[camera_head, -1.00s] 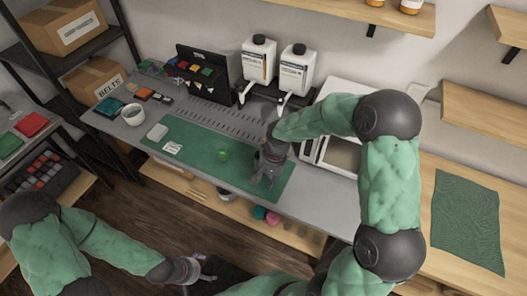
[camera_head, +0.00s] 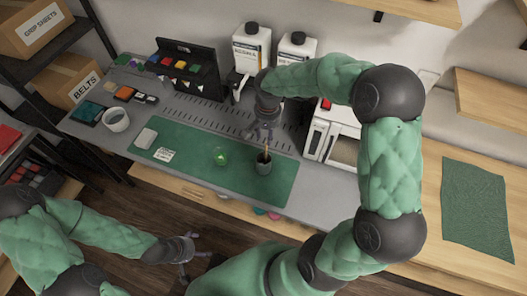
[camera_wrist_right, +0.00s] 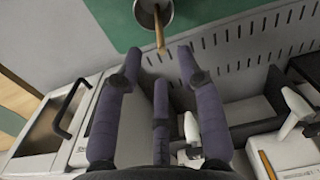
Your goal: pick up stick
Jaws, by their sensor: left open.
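A thin wooden stick (camera_head: 266,151) stands tilted in a small dark cup (camera_head: 263,167) on the green mat. In the right wrist view the stick (camera_wrist_right: 159,30) juts from the cup (camera_wrist_right: 150,12) at the top edge, just beyond my fingertips. My right gripper (camera_head: 262,133) is above the bench, just behind the cup. Its purple-grey fingers (camera_wrist_right: 159,57) are spread and empty, apart from the stick. My left gripper (camera_head: 187,268) is open and empty, low in front of the bench over the floor.
The green mat (camera_head: 183,140) also carries a small green item (camera_head: 221,157) and a white card (camera_head: 164,155). Two white bottles (camera_head: 250,52) stand behind. A white boxy appliance (camera_head: 345,128) is close on the right.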

